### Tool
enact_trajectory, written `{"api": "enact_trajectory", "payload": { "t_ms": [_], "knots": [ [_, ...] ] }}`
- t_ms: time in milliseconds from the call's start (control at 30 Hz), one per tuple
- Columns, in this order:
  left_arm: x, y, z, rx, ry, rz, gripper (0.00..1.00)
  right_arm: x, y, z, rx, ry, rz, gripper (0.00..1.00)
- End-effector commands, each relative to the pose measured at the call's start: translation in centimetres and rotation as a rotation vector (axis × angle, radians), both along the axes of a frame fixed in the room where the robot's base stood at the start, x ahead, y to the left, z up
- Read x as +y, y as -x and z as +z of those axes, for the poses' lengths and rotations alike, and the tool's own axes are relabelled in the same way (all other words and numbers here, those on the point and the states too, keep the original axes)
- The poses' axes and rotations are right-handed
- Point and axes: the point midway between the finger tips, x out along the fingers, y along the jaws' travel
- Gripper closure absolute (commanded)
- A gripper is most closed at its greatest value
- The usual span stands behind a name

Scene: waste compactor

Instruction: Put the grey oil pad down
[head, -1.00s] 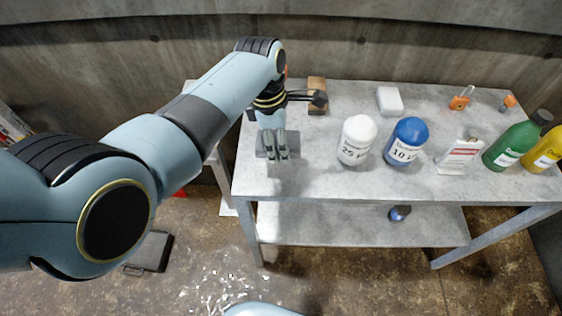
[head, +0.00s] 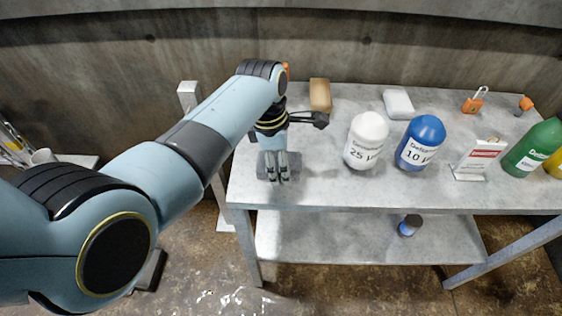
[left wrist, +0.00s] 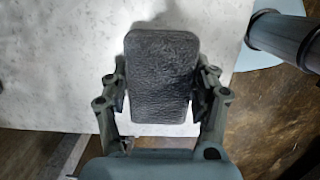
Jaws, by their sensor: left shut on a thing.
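The grey oil pad (left wrist: 162,78) is a dark, rough-textured slab with rounded corners. In the left wrist view it stands between the two fingers of my left gripper (head: 277,168), which is shut on its sides. In the head view the pad (head: 295,166) shows partly behind the fingers, over the front left part of the grey table (head: 330,188). I cannot tell whether the pad touches the tabletop. My right gripper is not in view.
A white bottle (head: 366,141) and a blue bottle (head: 421,143) stand right of the gripper. A tan block (head: 320,95), white block (head: 398,103), orange padlock (head: 474,104), sign (head: 478,160) and green bottle (head: 532,150) are also on the table. Bare tabletop surrounds the pad.

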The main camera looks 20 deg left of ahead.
Motion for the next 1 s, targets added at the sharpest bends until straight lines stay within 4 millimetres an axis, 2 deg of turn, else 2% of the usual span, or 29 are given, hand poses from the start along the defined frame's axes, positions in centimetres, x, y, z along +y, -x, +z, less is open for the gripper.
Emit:
{"api": "enact_trajectory", "payload": {
  "t_ms": [167, 200, 400, 833, 1000],
  "knots": [
    [0.0, 0.0, -0.7, 0.0, 0.0, 0.0, 0.79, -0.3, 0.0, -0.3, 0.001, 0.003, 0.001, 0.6],
    [0.0, 0.0, -0.8, 0.0, 0.0, 0.0, 0.38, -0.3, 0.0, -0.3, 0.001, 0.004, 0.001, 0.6],
    [0.0, 0.2, -0.9, 0.003, -0.001, 0.0, 0.14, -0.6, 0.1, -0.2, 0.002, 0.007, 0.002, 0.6],
    [0.1, 0.1, -0.6, 0.002, -0.001, 0.0, 0.14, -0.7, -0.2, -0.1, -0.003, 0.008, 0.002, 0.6],
    [0.2, 0.0, 1.4, -0.002, -0.002, 0.0, 0.14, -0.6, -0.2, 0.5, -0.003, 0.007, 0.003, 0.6]
  ]
}}
